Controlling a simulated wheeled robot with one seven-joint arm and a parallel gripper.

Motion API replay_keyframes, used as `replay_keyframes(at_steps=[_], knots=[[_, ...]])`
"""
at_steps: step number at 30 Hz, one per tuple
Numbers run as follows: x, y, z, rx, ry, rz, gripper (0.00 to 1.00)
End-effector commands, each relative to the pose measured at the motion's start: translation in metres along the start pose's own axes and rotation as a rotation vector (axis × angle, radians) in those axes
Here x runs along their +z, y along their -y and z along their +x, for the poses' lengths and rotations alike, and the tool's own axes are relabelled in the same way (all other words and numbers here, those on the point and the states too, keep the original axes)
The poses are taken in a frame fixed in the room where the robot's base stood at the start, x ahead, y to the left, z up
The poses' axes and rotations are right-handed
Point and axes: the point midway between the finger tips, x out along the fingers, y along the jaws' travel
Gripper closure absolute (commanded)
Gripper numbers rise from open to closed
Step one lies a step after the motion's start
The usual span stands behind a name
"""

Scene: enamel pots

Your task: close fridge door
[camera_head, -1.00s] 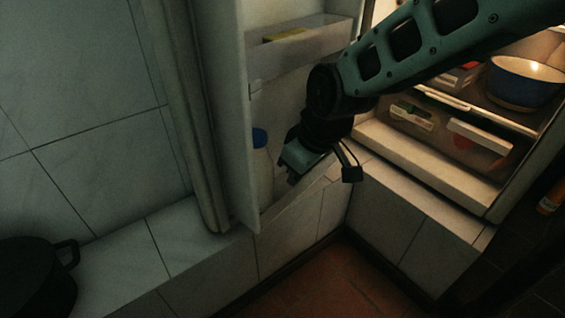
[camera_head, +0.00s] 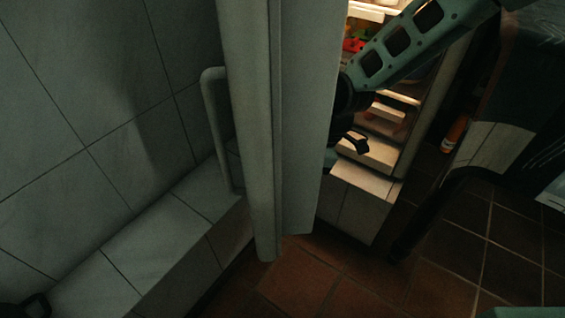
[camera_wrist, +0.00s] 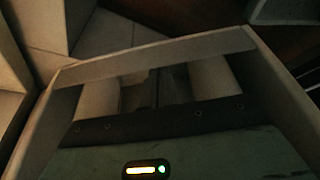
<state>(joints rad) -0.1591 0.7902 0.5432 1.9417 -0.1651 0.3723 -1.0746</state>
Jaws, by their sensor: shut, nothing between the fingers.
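The fridge door (camera_head: 305,120) stands open and is seen nearly edge-on in the head view. Its pale handle (camera_head: 212,130) is on the outer side at left. The lit fridge interior (camera_head: 372,155) shows in the gap to the right of the door. My arm reaches in front of the interior to the inner side of the door. The door hides most of my gripper in the head view. In the wrist view my gripper (camera_wrist: 157,84) is shut and empty, with a pale rail (camera_wrist: 150,57) crossing just beyond its fingers. I cannot tell whether it touches the door.
A tiled ledge (camera_head: 150,240) runs along the tiled wall at left. A dark pot (camera_head: 30,305) shows at the bottom left corner. Red floor tiles (camera_head: 330,275) lie clear below the door. An orange-labelled object (camera_head: 453,135) lies right of the fridge.

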Motion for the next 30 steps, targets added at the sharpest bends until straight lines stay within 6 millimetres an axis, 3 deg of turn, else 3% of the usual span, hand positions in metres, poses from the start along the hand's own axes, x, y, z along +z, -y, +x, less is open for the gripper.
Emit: replay_keyframes(at_steps=[1,13,30], knots=[[0.006,-0.002,-0.008,-0.009,-0.001,-0.013,1.0],[0.042,-0.017,-0.017,-0.051,0.0,-0.141,1.0],[0.052,-0.022,-0.018,-0.063,0.001,-0.179,1.0]])
